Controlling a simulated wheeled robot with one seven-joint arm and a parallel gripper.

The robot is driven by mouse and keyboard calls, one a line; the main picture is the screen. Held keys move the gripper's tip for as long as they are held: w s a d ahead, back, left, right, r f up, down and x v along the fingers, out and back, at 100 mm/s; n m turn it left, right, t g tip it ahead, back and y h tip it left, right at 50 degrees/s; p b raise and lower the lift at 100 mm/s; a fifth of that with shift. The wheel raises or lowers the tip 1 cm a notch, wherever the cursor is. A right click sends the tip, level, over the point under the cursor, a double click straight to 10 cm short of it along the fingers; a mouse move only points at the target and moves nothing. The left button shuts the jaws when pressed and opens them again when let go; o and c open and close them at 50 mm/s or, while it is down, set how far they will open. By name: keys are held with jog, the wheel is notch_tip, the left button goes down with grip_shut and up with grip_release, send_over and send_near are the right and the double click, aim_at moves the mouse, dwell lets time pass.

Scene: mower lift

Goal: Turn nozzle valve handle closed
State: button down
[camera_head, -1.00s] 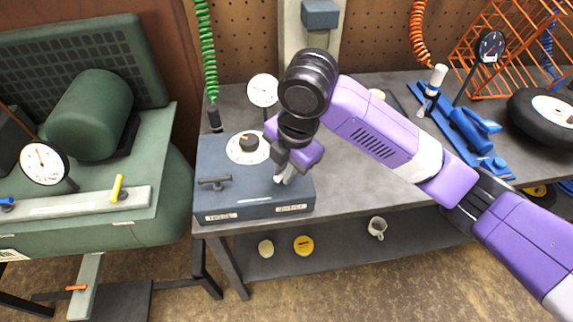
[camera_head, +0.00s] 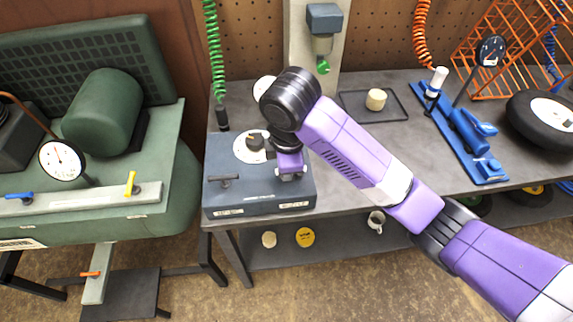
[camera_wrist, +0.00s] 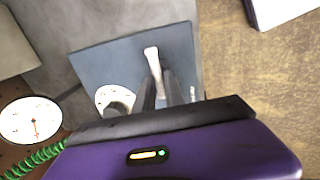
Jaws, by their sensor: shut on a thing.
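A pale lever handle (camera_wrist: 152,58) stands on the right part of the blue-grey control box (camera_head: 238,200). It shows in the wrist view, where its rounded end sticks out past my fingers. My gripper (camera_wrist: 162,82) is shut on this handle. In the head view my gripper (camera_head: 290,175) is over the box's right side and hides most of the handle. A dark T-shaped handle (camera_head: 224,181) sits on the box's left side, apart from my gripper. The labels on the box's front are too small to read.
A black knob on a white dial (camera_head: 254,143) is left of my gripper, with a gauge (camera_head: 264,88) behind. A green machine (camera_head: 100,235) stands close on the left. The bench (camera_head: 345,180) is clear to the box's right, beneath my arm.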

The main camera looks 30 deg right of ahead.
jog(key=shift+d, duration=0.1)
dwell(0.3)
jog(key=c, duration=1.4)
grip_release()
jog(key=shift+c, duration=0.2)
jog(key=shift+r, duration=0.1)
notch_tip(320, 180, up, 8)
jog(key=s+p, duration=0.1)
jog(key=p, duration=0.2)
jog(key=shift+s+a+f+p, duration=0.25)
jog(key=shift+a+p, duration=0.05)
jog(key=shift+p, duration=0.1)
